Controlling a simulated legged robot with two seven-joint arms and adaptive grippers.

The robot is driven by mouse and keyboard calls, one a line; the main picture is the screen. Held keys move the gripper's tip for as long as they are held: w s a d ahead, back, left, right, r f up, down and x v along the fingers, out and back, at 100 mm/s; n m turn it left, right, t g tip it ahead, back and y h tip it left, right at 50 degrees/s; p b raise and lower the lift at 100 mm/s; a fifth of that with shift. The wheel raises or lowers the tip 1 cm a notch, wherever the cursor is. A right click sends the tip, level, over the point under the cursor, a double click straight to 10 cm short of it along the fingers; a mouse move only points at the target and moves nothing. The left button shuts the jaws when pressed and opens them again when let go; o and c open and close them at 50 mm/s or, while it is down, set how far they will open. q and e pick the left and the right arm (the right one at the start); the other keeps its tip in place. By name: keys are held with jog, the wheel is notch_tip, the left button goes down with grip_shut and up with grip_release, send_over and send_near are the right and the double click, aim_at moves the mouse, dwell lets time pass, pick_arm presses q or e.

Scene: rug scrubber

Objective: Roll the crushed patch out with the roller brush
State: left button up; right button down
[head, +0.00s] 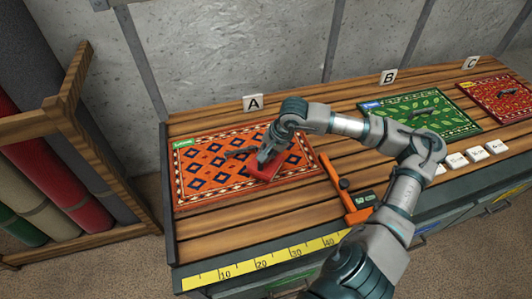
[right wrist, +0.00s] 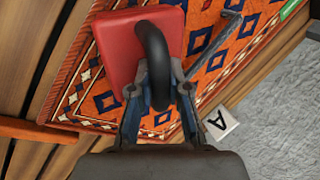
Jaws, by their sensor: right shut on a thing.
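My right gripper (head: 266,156) is over the right half of the orange rug (head: 190,185) with blue diamonds, beside card A. It is shut on the black curved handle (right wrist: 153,50) of a red block-shaped tool (head: 263,173). In the right wrist view the red block (right wrist: 118,50) lies flat over the rug (right wrist: 205,30), near its edge. Whether it touches the pile, and whether it is the roller brush, I cannot tell. A dark grey bar (head: 240,152) lies on the rug just left of the gripper. No crushed patch can be made out. My left gripper is not in view.
A green rug (head: 445,125) and a red rug (head: 515,108) lie further right. A yellow ruler (head: 240,265) runs along the front edge. Rolled rugs stand left.

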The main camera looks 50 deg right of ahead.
jog(key=r+p, duration=0.4)
jog(key=r, duration=0.1)
jog(key=shift+w+a+r, duration=0.1)
jog(key=shift+w+a, duration=0.05)
jog(key=shift+a, duration=0.2)
jog(key=shift+d+r+p, duration=0.1)
jog(key=shift+r+p, duration=0.2)
jog(key=shift+p, duration=0.25)
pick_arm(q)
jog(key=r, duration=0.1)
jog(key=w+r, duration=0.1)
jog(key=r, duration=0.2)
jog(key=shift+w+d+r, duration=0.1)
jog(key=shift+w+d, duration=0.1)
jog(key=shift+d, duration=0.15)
pick_arm(e)
jog(key=shift+f, duration=0.1)
notch_tip(320, 180, up, 3)
jog(key=p, duration=0.2)
jog(key=shift+r+p, duration=0.2)
jog(key=shift+p, duration=0.2)
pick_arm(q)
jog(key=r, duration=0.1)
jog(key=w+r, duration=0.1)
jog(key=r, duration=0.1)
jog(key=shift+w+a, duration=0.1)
pick_arm(e)
jog(key=shift+f, duration=0.1)
